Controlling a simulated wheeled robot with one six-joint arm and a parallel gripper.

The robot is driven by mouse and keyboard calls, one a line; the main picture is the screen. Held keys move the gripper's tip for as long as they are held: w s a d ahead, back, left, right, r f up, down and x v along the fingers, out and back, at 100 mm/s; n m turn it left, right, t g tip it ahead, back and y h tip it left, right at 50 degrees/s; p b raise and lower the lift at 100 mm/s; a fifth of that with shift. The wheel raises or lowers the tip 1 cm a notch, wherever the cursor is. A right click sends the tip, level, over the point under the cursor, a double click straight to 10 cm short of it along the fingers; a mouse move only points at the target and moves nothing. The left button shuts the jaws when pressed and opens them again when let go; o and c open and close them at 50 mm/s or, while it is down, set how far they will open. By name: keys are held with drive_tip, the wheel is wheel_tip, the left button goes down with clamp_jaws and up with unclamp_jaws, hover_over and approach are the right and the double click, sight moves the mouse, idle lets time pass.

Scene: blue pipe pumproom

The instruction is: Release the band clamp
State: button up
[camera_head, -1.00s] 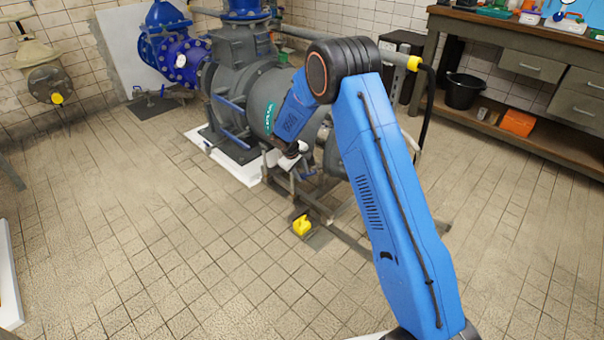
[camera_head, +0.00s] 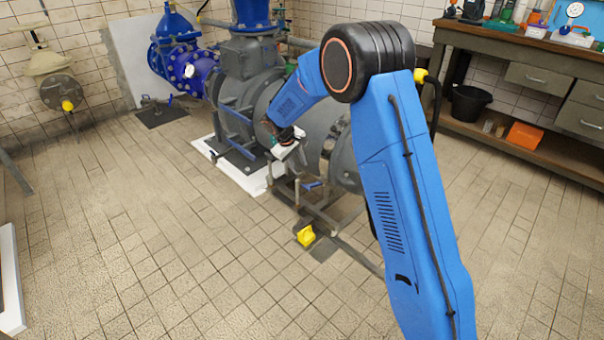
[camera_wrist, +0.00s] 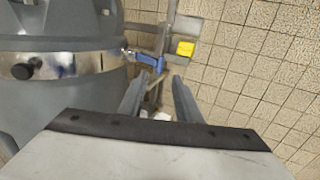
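The band clamp (camera_wrist: 105,61) is a shiny metal band around the grey pump body in the wrist view. Its blue lever (camera_wrist: 150,60) sticks out to the right from the band's end, beyond my fingertips. In the head view a small blue handle (camera_head: 312,185) shows low beside the pump; it looks like the same lever. My gripper (camera_wrist: 158,88) is open, its two grey fingers apart with nothing held between them. In the head view my gripper (camera_head: 287,143) is in front of the pump, partly hidden by my wrist. The fingers appear apart from the lever.
The grey pump (camera_head: 262,97) stands on a white plinth (camera_head: 236,172). A metal frame (camera_head: 318,205) stands below the lever. A yellow object (camera_head: 306,236) lies by the frame's foot. A workbench (camera_head: 520,50) is at the right. The tiled floor in front is clear.

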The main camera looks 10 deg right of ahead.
drive_tip(key=v, duration=0.3)
drive_tip(key=shift+s+r, duration=0.1)
drive_tip(key=shift+r, duration=0.05)
drive_tip(key=s+d+r+m+y, duration=0.1)
drive_tip(key=s+d+r, duration=0.4)
drive_tip(key=s+r, duration=0.25)
drive_tip(key=s+d+r+m, duration=0.2)
drive_tip(key=s+d+r, duration=0.3)
drive_tip(key=s, duration=0.4)
drive_tip(key=s+d+r+m+y, duration=0.1)
drive_tip(key=s+d+r, duration=0.3)
drive_tip(key=s+r, duration=0.4)
drive_tip(key=s+d+f+m+t+y, duration=0.1)
drive_tip(key=s+d+m+t, duration=0.1)
drive_tip(key=s, duration=2.6)
drive_tip(key=shift+d+m, duration=0.6)
drive_tip(key=shift+d, duration=0.3)
